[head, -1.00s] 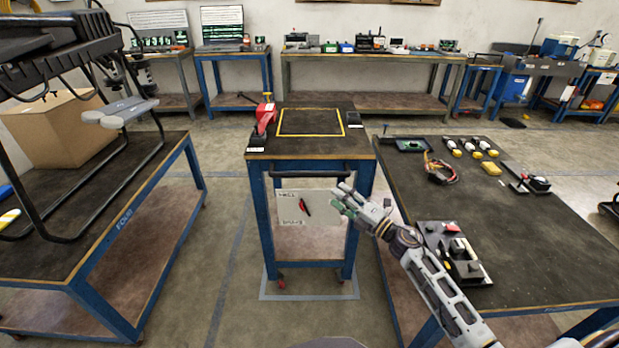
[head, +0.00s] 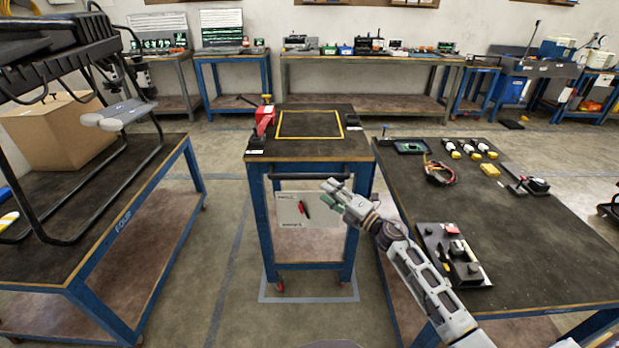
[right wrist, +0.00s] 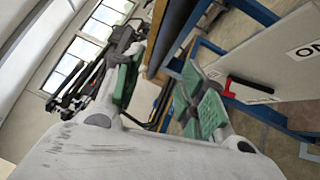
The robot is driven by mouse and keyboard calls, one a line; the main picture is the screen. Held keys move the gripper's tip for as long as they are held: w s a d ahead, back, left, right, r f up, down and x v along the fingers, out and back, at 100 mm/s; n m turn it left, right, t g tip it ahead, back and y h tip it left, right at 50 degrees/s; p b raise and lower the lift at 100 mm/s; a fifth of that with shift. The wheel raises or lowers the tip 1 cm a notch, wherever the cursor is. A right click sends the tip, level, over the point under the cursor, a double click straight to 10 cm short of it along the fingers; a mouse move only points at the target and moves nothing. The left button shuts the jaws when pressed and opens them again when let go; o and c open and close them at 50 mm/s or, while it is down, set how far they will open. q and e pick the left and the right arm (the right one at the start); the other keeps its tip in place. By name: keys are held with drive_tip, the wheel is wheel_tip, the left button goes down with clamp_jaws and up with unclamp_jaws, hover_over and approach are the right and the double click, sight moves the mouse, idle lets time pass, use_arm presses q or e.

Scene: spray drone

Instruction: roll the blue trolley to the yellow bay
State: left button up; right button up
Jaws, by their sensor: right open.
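The blue trolley (head: 265,222) stands upright in the middle of the head view, with a dark top and a black push handle (head: 290,177) across its near side. A white board (head: 290,212) with a red item on it hangs below the handle. My right gripper (head: 328,191) is open and empty, in front of the trolley's near side, just below the handle's line. I see no contact with the handle. Its green-padded fingers are spread in the right wrist view (right wrist: 162,95). My left gripper is out of view. I see no yellow bay on the floor; a yellow outline (head: 309,137) marks the trolley's top.
A blue-legged table (head: 130,215) with a box and a black-legged drone (head: 75,130) stands left. A workbench (head: 540,260) with parts stands close on the right. Benches (head: 375,57) line the back wall. A grey outline (head: 310,299) surrounds the trolley's feet; floor to its left is clear.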

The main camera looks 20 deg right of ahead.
sight(309, 177)
drive_tip(key=shift+x, duration=4.85)
drive_tip(key=shift+f, duration=0.1)
clamp_jaws()
